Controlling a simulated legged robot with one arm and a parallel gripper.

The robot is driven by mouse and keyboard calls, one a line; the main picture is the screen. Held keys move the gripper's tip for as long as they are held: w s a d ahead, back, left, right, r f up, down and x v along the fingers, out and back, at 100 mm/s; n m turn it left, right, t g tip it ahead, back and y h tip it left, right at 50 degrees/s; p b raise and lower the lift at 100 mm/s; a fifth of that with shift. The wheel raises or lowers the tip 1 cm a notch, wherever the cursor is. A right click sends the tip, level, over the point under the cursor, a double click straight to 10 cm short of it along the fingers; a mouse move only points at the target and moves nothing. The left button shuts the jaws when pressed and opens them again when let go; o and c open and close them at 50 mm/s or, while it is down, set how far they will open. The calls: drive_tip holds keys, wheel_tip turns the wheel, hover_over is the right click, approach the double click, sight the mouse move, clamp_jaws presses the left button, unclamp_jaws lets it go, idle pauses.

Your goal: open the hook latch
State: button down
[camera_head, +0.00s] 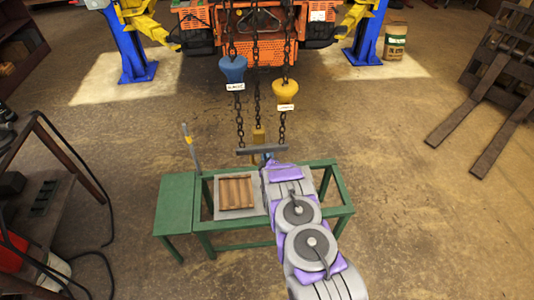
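A brass-coloured block (258,138) hangs on the middle chain (257,90), just above a dark grey horizontal bar (246,152). I cannot make out a hook latch clearly; it is too small or hidden near this block and bar. My purple and grey arm reaches up from the lower right over the green frame. My gripper (268,160) is at the arm's far end, close to the bar and just below the brass block. The fingers are mostly hidden by my wrist and the bar, so I cannot see whether they touch anything.
A blue fitting (233,69) and a yellow fitting (285,92) hang on the side chains. The green stand (177,203) holds a wooden slatted piece (237,192) and an upright rod (190,146). An orange machine (270,52) stands behind. Pallet forks (490,145) lie right; floor between is clear.

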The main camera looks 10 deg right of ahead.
drive_tip(key=shift+a, duration=0.2)
drive_tip(key=c, duration=0.9)
unclamp_jaws()
drive_tip(key=shift+a, duration=0.1)
drive_tip(key=shift+s, duration=0.1)
drive_tip(key=s+p, duration=0.8)
drive_tip(key=s, duration=0.9)
drive_tip(key=shift+s+f, duration=0.1)
drive_tip(key=shift+s, duration=0.05)
